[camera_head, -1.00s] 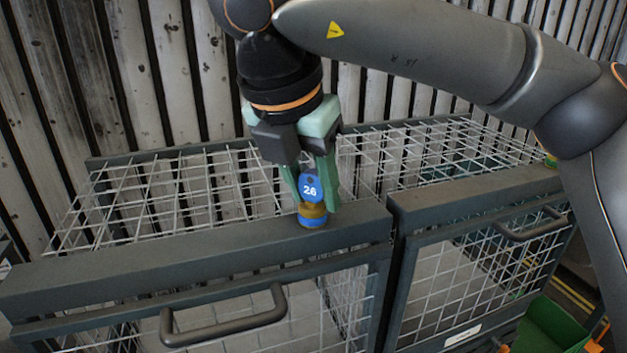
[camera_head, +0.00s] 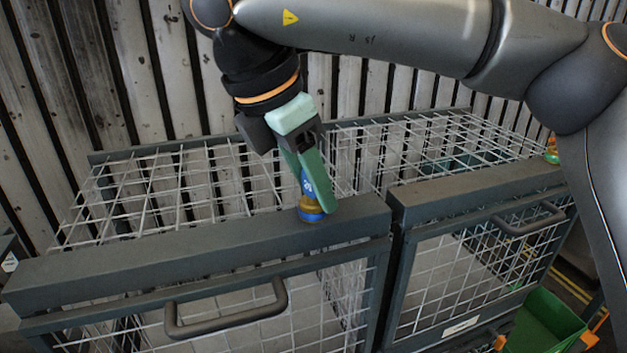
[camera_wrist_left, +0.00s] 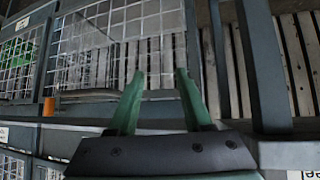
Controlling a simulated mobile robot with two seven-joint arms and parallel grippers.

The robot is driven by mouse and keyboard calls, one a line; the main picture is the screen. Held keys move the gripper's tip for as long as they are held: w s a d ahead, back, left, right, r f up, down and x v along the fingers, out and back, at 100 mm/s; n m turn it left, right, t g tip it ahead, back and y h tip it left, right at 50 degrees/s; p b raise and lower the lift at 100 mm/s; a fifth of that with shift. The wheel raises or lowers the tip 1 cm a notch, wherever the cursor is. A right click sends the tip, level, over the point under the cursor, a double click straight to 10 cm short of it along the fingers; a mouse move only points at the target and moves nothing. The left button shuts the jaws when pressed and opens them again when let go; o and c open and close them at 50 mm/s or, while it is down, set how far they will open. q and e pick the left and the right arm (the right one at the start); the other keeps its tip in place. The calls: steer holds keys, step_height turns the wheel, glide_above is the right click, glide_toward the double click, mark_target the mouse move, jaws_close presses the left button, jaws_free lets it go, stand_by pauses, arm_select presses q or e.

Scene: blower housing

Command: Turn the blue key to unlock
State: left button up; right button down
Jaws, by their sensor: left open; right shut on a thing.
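The blue key (camera_head: 307,184) stands upright in a round brass and blue lock (camera_head: 311,209) on the top front beam of the left wire cage. My right gripper (camera_head: 316,188) comes down from above and is shut on the key's head. Its green fingers hide most of the key, and the number on its face is now mostly covered. My left gripper (camera_wrist_left: 158,88) shows only in the left wrist view; its two green fingers are apart, with nothing between them.
The left cage has a dark frame beam (camera_head: 140,251) and a door handle (camera_head: 226,318). A second wire cage (camera_head: 470,205) stands to the right, with another lock (camera_head: 552,150) on its beam. A green bin (camera_head: 545,322) is at lower right. A ribbed wall stands behind.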

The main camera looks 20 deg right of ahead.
steer(key=m+g, duration=0.1)
steer(key=m, duration=0.1)
steer(key=shift+a+m, duration=0.1)
steer(key=shift+m, duration=0.2)
steer(key=shift+c, duration=1.8)
jaws_free()
steer(key=shift+r, duration=0.1)
